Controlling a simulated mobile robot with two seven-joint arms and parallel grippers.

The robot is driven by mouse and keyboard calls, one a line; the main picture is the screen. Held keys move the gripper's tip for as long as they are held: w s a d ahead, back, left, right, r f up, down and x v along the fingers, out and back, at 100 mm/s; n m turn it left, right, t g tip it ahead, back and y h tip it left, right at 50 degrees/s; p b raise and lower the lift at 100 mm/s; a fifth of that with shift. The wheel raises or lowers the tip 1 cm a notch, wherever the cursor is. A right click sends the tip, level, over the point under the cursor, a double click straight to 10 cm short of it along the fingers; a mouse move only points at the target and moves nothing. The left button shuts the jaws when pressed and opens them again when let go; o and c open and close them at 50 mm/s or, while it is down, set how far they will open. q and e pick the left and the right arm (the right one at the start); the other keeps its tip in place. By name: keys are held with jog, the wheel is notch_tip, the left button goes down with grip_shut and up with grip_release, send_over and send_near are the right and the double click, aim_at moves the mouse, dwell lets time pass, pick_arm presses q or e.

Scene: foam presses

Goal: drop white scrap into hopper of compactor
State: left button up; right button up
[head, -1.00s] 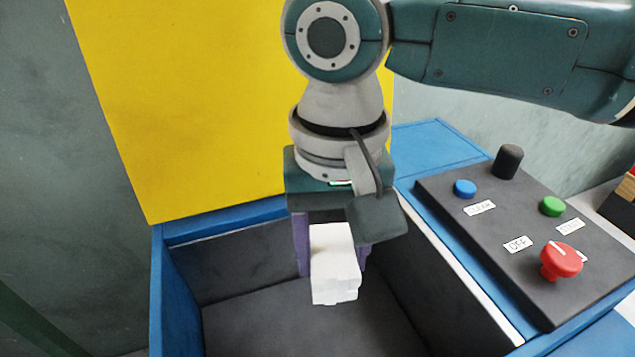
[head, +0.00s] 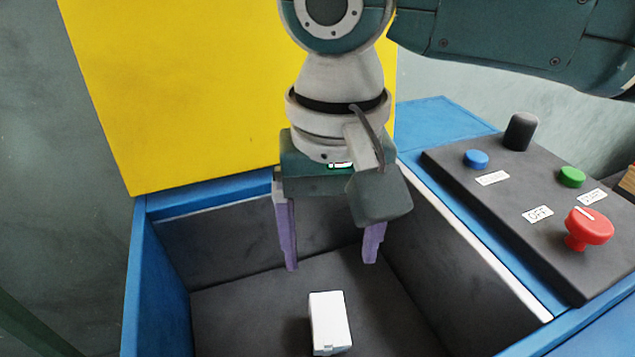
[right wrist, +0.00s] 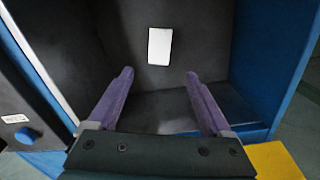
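The white scrap (head: 329,322) is a small white block inside the dark hopper (head: 235,308) of the blue-rimmed compactor. It is below and apart from my right gripper (head: 331,266). In the right wrist view the white scrap (right wrist: 159,46) shows beyond the two purple fingers. My right gripper (right wrist: 160,76) is open and empty, with its fingers spread wide at the hopper opening. I cannot tell whether the scrap is resting on the hopper floor or still falling. My left gripper is not in view.
A yellow panel (head: 170,90) stands behind the hopper. To the right, a dark control panel (head: 500,225) carries a blue button (head: 476,159), a green button (head: 571,177), a red knob (head: 588,228) marked OFF and a black post (head: 520,131).

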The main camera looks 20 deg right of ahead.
jog(key=shift+o, duration=0.2)
notch_tip(320, 180, up, 10)
jog(key=p, duration=0.1)
jog(key=shift+p, duration=0.3)
